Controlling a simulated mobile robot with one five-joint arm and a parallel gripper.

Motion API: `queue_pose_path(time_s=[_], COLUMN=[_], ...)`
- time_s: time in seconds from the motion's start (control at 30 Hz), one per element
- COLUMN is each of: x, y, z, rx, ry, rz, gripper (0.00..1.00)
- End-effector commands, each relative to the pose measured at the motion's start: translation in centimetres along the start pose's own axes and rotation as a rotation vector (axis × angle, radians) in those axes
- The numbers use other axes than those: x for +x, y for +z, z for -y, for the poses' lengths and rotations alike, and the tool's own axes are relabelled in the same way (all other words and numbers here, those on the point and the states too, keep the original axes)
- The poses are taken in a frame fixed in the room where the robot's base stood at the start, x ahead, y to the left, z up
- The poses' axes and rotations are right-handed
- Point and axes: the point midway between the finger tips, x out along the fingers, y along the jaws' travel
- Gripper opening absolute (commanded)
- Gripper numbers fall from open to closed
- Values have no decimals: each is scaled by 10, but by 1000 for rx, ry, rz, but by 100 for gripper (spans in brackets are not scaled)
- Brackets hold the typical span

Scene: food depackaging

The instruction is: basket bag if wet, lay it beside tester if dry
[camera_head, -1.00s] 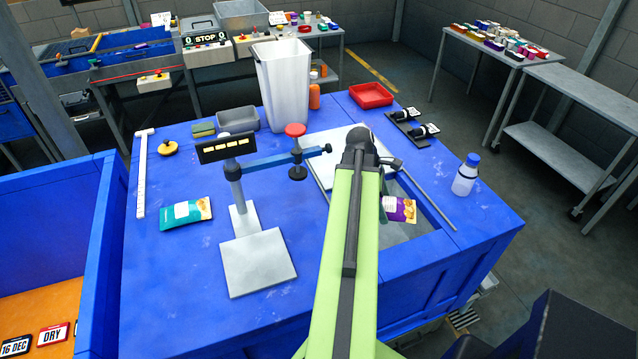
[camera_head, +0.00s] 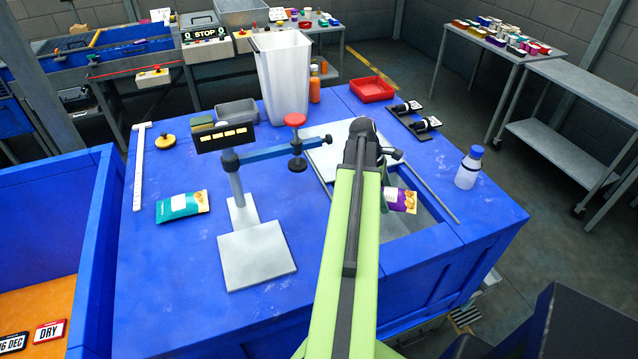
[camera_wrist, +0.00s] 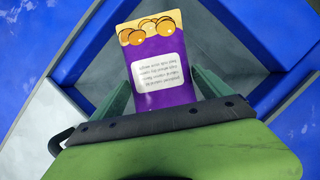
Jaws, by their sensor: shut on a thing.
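A purple bag with a yellow end and a white label (camera_wrist: 160,70) is between the jaws of my gripper (camera_wrist: 163,88), which is shut on it. In the head view the bag (camera_head: 404,200) shows just right of my arm, above the grey recess (camera_head: 428,212) in the blue table. Most of my gripper is hidden behind my arm there. A teal bag (camera_head: 182,205) lies on the table at the left. Between the two bags stands a device with a lit display (camera_head: 222,137), a pole and a grey base plate (camera_head: 256,256); it looks like the tester.
A tall white bin (camera_head: 283,75), a grey tub (camera_head: 237,112) and a red tray (camera_head: 372,89) stand at the back. A bottle (camera_head: 469,168) stands at the right. A DRY card (camera_head: 50,331) lies in the blue-walled box at lower left. Table around the teal bag is clear.

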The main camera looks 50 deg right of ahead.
Motion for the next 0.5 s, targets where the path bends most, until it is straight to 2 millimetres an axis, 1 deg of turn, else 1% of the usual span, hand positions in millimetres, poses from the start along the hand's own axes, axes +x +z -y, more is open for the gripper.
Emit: queue_pose_path(time_s=[0.1,0.13,0.2,0.43,0.5], x=[-1,-1,-1,-2,-6], y=[1,1,1,1,2], z=[0,0,0,0,0], rx=[0,0,0,1,0], ry=[0,0,0,0,0], rz=[0,0,0,0,0], gripper=[43,90,99,100,100])
